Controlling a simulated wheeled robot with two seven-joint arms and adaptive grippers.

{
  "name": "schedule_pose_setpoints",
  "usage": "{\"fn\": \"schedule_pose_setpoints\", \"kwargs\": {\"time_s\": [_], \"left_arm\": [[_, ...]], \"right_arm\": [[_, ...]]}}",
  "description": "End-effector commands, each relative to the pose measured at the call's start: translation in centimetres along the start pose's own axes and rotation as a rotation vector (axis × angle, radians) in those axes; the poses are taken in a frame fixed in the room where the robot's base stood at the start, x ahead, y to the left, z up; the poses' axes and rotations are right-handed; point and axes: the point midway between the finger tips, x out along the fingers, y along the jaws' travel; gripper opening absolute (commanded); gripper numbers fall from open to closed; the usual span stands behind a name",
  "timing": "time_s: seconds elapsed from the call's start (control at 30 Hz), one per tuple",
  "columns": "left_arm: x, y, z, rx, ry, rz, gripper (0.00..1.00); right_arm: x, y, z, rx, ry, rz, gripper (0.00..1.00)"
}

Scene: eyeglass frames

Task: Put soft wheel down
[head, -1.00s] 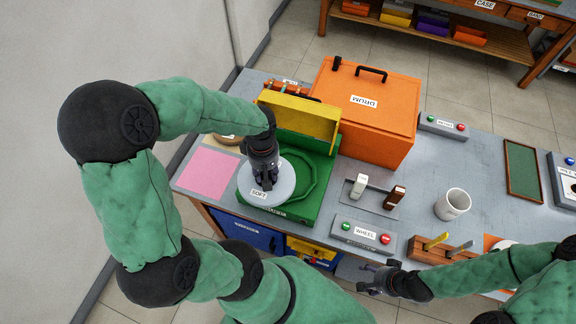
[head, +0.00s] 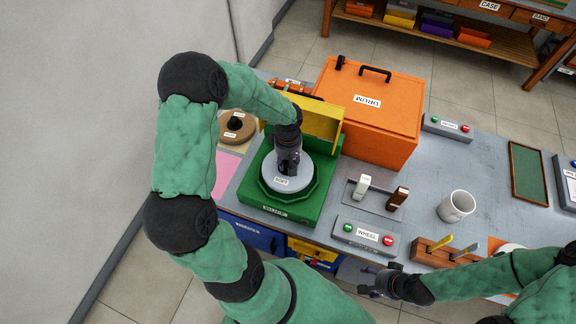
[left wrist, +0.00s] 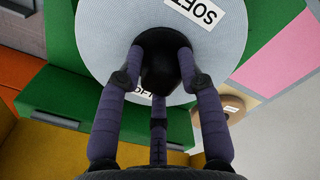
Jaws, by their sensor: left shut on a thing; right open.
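The soft wheel is a pale grey-blue disc (head: 272,182) with a SOFT label and a dark hub. It is over the round seat of the green machine base (head: 300,205); I cannot tell whether it touches the seat. My left gripper (head: 287,168) points down and is shut on the hub of the wheel. In the left wrist view the fingers (left wrist: 160,70) close round the dark hub, and the wheel (left wrist: 115,40) fills the upper middle. My right gripper (head: 378,280) is open and empty at the table's front edge.
A yellow guard (head: 315,120) stands behind the green base, beside an orange DRUM box (head: 400,120). A brown wheel (head: 236,128) lies at the left, near a pink sheet (head: 226,172). Switches, a WHEEL button box (head: 366,235) and a white mug (head: 456,206) stand to the right.

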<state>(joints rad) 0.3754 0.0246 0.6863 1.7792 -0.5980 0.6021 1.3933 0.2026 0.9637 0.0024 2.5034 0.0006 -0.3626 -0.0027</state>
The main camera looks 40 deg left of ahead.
Motion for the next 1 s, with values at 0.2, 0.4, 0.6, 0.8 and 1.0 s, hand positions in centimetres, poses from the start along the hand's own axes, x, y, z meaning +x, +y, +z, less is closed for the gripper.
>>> {"fn": "schedule_pose_setpoints", "kwargs": {"time_s": [0.2, 0.4, 0.6, 0.8, 1.0], "left_arm": [[2.5, -0.1, 0.0, -0.001, -0.001, -0.001, 0.00], [2.4, -0.1, 0.0, -0.001, -0.001, 0.000, 0.00], [2.8, -0.1, 0.1, 0.000, -0.002, -0.002, 0.46], [2.7, -0.1, 0.1, 0.000, -0.002, -0.002, 0.61], [2.6, -0.1, 0.1, 0.000, -0.002, -0.002, 0.61]], "right_arm": [[0.4, 0.1, 0.0, 0.000, 0.000, 0.000, 0.65], [0.3, 0.1, 0.0, 0.000, 0.000, 0.000, 0.65], [0.7, 0.2, 0.0, 0.000, 0.000, 0.000, 0.65], [0.6, 0.2, 0.0, 0.000, 0.000, 0.000, 0.65], [0.6, 0.2, 0.0, 0.000, 0.000, 0.000, 0.65]]}}
